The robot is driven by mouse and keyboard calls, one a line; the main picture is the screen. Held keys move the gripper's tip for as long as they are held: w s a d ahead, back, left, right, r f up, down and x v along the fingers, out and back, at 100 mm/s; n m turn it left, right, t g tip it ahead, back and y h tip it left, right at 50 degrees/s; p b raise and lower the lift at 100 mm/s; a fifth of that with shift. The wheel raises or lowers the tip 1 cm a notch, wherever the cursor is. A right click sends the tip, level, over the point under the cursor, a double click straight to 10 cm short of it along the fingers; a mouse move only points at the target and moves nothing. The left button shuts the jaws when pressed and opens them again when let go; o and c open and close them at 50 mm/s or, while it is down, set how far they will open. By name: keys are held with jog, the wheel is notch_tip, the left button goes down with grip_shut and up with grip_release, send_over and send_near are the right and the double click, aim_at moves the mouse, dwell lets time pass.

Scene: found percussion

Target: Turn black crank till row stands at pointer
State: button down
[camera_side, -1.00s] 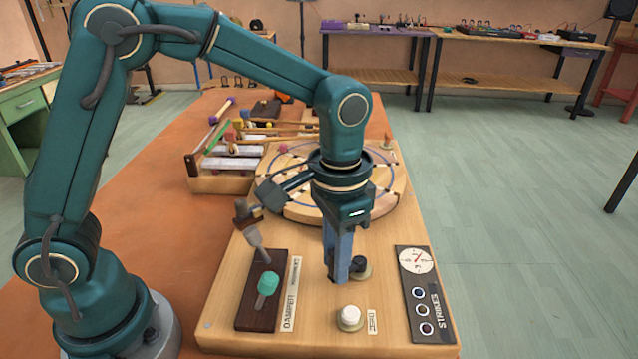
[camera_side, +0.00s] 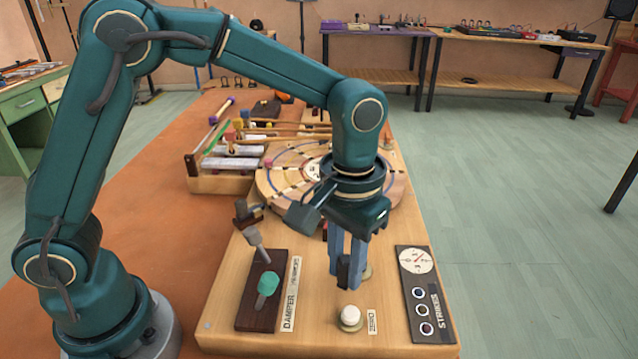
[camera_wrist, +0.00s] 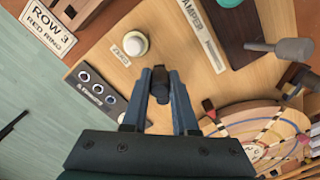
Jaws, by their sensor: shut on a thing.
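My gripper (camera_side: 347,268) reaches down to the board in front of the disc. Its blue fingers are shut on the black crank's upright handle (camera_side: 343,273). In the wrist view the dark handle (camera_wrist: 160,80) stands between my fingertips (camera_wrist: 161,88). The crank's lower part is mostly hidden by my fingers. The round wooden disc (camera_side: 272,187) with a blue ring and dark marks lies behind my gripper, partly covered by my arm. It also shows in the wrist view (camera_wrist: 240,118). I cannot make out the pointer clearly or which row stands at it.
A white knob (camera_side: 350,318) stands close in front of my gripper. The dial panel (camera_side: 417,290) lies to the right. A card reading "ROW 3 RED RING" (camera_wrist: 48,28) shows in the wrist view.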

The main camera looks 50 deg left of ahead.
aim_at(347, 259)
jog(key=c, duration=0.7)
grip_release()
jog(key=shift+r, duration=0.1)
jog(key=shift+r, duration=2.5)
